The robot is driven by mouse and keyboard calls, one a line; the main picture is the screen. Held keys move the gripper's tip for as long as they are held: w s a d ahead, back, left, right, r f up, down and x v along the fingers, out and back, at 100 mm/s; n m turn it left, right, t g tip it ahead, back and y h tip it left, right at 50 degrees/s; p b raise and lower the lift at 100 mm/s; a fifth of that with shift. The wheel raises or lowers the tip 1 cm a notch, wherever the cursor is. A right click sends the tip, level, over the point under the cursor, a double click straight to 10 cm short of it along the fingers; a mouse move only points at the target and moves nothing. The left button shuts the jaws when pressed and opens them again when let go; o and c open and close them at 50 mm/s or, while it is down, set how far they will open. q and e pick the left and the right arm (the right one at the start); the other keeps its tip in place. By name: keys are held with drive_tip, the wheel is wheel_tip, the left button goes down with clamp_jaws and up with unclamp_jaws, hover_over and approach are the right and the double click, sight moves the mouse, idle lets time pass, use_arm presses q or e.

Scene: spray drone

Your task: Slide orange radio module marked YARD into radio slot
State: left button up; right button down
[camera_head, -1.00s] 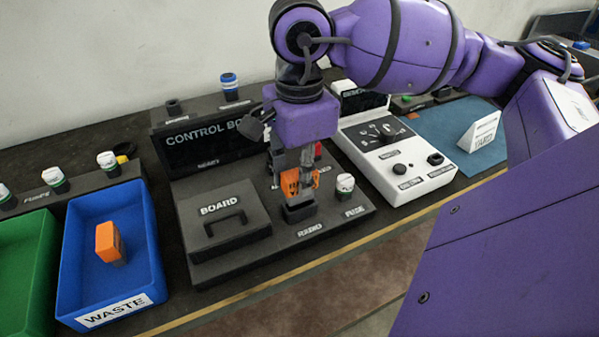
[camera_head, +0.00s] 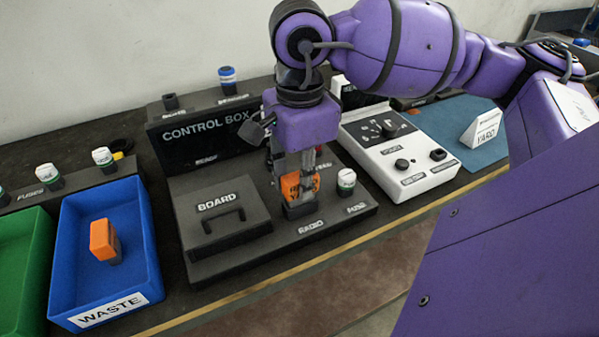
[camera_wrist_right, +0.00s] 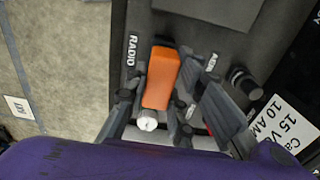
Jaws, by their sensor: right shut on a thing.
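My right gripper (camera_head: 301,188) is shut on an orange radio module (camera_head: 290,187), held upright over the radio slot (camera_head: 299,210) on the control box's dark panel. The module's lower end meets the slot's dark collar in the head view; how deep it sits is hidden by the fingers. In the right wrist view the module (camera_wrist_right: 161,78) shows its plain orange top between the fingers, beside the RADIO label. No YARD marking can be read on it. My left gripper is not in view.
A second orange module (camera_head: 104,240) lies in the blue WASTE bin (camera_head: 152,255). Further right are a white meter box (camera_head: 410,160) and a YARD sign (camera_head: 482,130) on a blue mat.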

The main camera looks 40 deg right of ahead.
drive_tip(key=shift+f+b, duration=0.35)
drive_tip(key=shift+f, duration=0.15)
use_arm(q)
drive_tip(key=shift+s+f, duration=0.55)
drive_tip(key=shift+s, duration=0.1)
use_arm(e)
drive_tip(key=shift+f, duration=0.1)
use_arm(q)
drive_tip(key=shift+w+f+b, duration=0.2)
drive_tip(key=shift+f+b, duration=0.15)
drive_tip(key=shift+b, duration=0.05)
use_arm(e)
drive_tip(key=shift+f, duration=0.45)
drive_tip(key=c, duration=1.4)
unclamp_jaws()
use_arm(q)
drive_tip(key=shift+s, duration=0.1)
use_arm(e)
wheel_tip(320, 180, up, 12)
drive_tip(key=shift+r, duration=0.1)
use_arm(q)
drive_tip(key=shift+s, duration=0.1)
